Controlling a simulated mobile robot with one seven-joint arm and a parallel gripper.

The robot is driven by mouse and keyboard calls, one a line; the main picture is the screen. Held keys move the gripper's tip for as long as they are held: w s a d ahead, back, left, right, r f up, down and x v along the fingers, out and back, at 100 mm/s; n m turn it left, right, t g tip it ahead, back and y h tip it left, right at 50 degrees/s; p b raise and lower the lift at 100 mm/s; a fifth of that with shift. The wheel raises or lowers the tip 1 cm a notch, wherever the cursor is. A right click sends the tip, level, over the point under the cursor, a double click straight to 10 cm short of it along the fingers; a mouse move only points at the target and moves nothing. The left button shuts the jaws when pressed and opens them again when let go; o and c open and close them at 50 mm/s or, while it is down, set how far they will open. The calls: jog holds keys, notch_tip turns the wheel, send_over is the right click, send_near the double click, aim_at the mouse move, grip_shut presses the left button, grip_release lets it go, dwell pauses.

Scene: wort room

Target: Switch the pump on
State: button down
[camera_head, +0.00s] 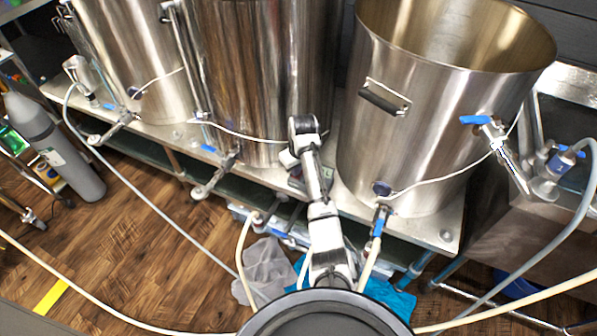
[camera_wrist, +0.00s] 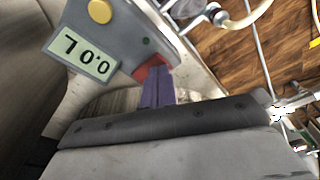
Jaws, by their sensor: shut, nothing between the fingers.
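A grey control box (camera_wrist: 125,38) fills the upper part of the wrist view. It has a round yellow button (camera_wrist: 100,11), a pale display (camera_wrist: 82,55) that appears upside down and seems to read 0.0 L, and a small dark round spot. A red switch (camera_wrist: 152,72) sits at its near edge. My gripper (camera_wrist: 158,78) is shut and empty, with its purple-grey fingertips at the red switch, overlapping it in the picture. I cannot tell whether they touch. In the head view my arm mostly hides the box, and the fingers are not clear.
Three large steel kettles, left (camera_head: 140,60), middle (camera_head: 262,70) and right (camera_head: 430,120), stand on a steel bench (camera_head: 440,232) close around my arm. Blue-handled valves and hoses stick out in front. A grey gas cylinder (camera_head: 55,145) stands at left. Wooden floor (camera_head: 130,240) is open at lower left.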

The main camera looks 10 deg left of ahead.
jog(key=shift+f, duration=0.25)
jog(key=shift+r, duration=0.1)
notch_tip(320, 180, up, 6)
jog(key=p, duration=0.5)
jog(key=shift+p, duration=0.35)
jog(key=shift+d, duration=0.1)
